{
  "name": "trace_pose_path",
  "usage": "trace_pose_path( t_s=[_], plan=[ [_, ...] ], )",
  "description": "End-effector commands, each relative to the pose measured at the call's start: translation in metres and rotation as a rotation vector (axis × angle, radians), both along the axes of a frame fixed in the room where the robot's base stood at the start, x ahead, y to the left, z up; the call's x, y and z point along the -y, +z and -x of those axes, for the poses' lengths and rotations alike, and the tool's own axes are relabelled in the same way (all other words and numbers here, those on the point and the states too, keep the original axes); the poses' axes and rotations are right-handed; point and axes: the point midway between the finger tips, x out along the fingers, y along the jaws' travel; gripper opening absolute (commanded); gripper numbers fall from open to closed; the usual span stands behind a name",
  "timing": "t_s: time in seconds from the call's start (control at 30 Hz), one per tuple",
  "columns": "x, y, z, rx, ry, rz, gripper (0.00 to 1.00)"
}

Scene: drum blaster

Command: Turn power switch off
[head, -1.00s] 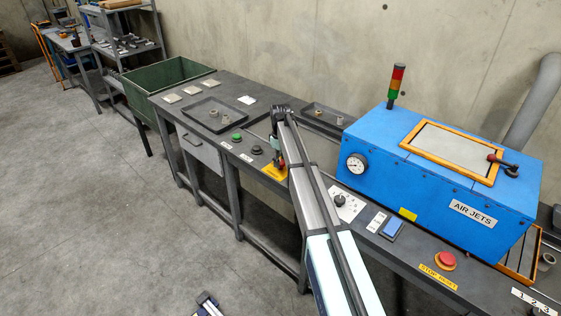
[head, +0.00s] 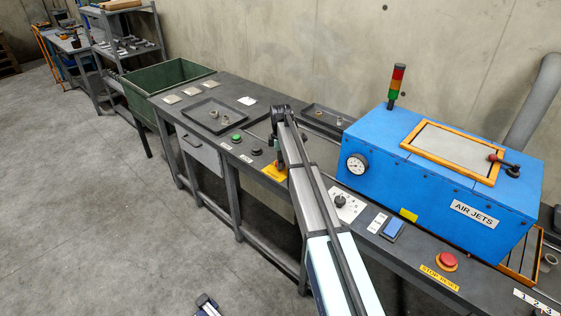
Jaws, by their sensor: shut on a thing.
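A yellow plate (head: 275,173), seemingly the base of the power switch, sits on the front part of the grey bench. My gripper (head: 279,162) points down over this plate, just beyond the end of my arm. It appears shut on the switch's handle, which is mostly hidden by the fingers and arm. The handle's exact angle cannot be read from here.
A green button (head: 236,138) and a black knob (head: 257,151) lie left of the plate. A dial panel (head: 346,207), a blue AIR JETS box (head: 440,190) and a red stop button (head: 446,262) lie right. A grey tray (head: 214,116) is behind.

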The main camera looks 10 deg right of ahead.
Motion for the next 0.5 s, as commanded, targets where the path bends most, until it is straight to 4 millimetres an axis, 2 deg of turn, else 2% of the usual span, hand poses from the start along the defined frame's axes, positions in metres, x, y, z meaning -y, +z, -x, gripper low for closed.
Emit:
trace_pose_path(
  t_s=[0.47,0.5],
  plan=[
    [-0.0005,-0.0016,0.0015,-0.004,0.015,0.000,0.10],
    [-0.0005,-0.0017,0.0015,-0.004,0.015,0.000,0.59]
  ],
)
